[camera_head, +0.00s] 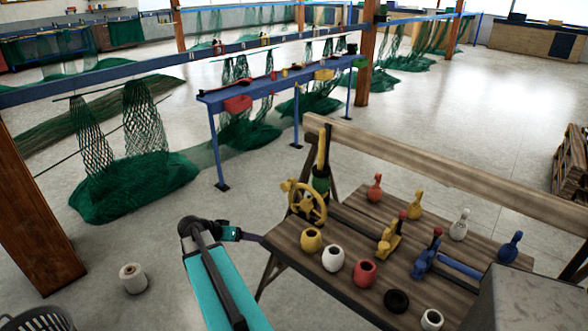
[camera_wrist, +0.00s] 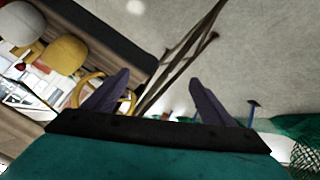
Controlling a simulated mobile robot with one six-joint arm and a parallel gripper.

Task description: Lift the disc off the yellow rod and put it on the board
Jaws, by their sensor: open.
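A yellow rod (camera_head: 321,147) stands upright at the left end of the wooden workbench, with a dark green piece (camera_head: 321,182) around its lower part. A yellow spoked wheel (camera_head: 305,203) stands beside it. I cannot tell which piece is the disc; a black ring (camera_head: 397,301) also lies on the bench. I cannot pick out a separate board from the bench planks. My gripper (camera_head: 255,238) is left of the bench, apart from the wheel. In the wrist view my gripper (camera_wrist: 160,78) is open and empty, its left finger partly overlapping the yellow wheel (camera_wrist: 92,80).
The bench (camera_head: 290,236) carries several coloured pots and pin-shaped pieces, plus yellow and blue tools. A long rail (camera_head: 440,176) runs along its back. A grey box (camera_head: 530,300) is at the front right. A white spool (camera_head: 133,278) stands on the open floor at left.

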